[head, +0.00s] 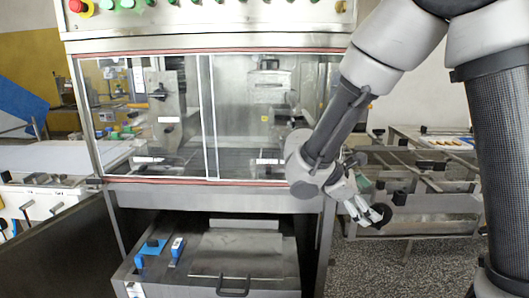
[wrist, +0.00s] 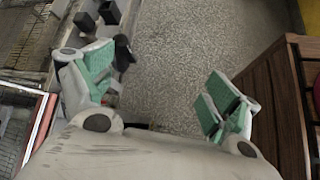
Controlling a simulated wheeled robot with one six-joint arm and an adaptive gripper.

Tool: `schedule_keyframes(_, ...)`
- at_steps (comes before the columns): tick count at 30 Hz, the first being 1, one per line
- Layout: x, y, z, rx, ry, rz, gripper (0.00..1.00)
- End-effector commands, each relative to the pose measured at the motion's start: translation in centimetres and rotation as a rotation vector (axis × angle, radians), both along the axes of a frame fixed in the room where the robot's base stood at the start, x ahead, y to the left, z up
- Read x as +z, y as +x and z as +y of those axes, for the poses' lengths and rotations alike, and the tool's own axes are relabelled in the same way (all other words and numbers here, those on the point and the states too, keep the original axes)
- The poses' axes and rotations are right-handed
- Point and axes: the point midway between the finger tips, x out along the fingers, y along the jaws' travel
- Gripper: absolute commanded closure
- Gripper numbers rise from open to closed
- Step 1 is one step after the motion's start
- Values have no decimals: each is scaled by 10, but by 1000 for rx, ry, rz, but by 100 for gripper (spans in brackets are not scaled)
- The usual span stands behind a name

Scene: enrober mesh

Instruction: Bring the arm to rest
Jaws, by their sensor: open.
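My gripper (head: 368,214) hangs at the end of my arm, in front of the right edge of the enrober machine (head: 325,205). In the wrist view my gripper (wrist: 160,95) is open, its two green-padded fingers wide apart. Nothing is between the fingers; only the speckled floor (wrist: 190,50) shows there. My arm comes down from the upper right of the head view, bent at the wrist.
The machine has a clear-windowed cabinet (head: 210,120) above an open drawer (head: 240,255) with blue-handled items (head: 177,250). A metal conveyor frame (head: 430,200) stands at right. In the wrist view, a brown slatted wooden surface (wrist: 275,100) is at right.

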Motion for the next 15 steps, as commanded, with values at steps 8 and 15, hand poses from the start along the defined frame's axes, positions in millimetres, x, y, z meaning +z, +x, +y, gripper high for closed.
schedule_keyframes(8, 31, -112, -51, -673, 604, -198, 11)
schedule_keyframes(15, 70, -163, -65, -999, 990, -449, 11)
